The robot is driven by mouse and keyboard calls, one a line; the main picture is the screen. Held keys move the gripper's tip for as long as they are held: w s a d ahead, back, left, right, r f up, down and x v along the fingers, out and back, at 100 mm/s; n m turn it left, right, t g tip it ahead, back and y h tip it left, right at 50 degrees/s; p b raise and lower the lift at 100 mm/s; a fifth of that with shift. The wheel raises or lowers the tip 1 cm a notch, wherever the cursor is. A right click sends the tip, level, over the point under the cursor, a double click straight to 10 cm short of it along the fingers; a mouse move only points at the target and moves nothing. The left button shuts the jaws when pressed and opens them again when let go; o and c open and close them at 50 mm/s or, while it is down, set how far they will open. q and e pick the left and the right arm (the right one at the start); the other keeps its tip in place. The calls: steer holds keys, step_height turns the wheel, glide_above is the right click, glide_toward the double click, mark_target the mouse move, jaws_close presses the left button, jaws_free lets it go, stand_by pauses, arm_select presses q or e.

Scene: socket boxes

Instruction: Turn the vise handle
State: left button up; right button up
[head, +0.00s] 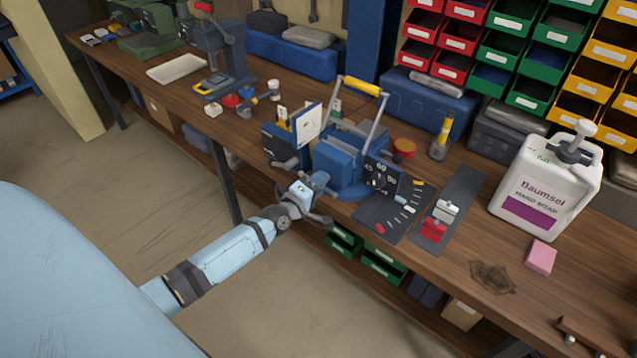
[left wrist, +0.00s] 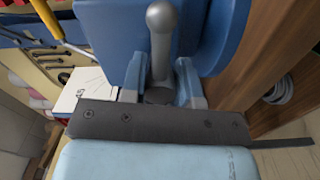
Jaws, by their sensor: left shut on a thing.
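The blue vise (head: 338,166) stands at the front edge of the wooden workbench. Its grey handle, a bar with a rounded end (left wrist: 161,20), stands upright in the middle of the left wrist view, in front of the vise's blue body (left wrist: 108,38). My left gripper (head: 318,188) is at the front of the vise. In the left wrist view its two fingers (left wrist: 160,88) are shut on the handle, one on each side. In the head view the gripper hides the gripped part of the handle. My right gripper is not in view.
A dark socket board (head: 384,178) and a grey strip with small boxes (head: 455,205) lie right of the vise. An open case (head: 283,145) stands close on its left. A soap jug (head: 535,190) is farther right. Open floor lies before the bench.

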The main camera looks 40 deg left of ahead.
arm_select(q)
steer(key=shift+w+r, duration=0.1)
steer(key=shift+r, duration=0.1)
steer(key=o, duration=0.8)
steer(key=shift+d, duration=0.1)
steer(key=shift+o, duration=0.6)
steer(key=shift+f, duration=0.15)
steer(key=shift+s+f, duration=0.1)
steer(key=shift+s, duration=0.35)
steer(key=s+a+b, duration=0.1)
steer(key=s, duration=1.1)
steer(key=shift+s, duration=0.4)
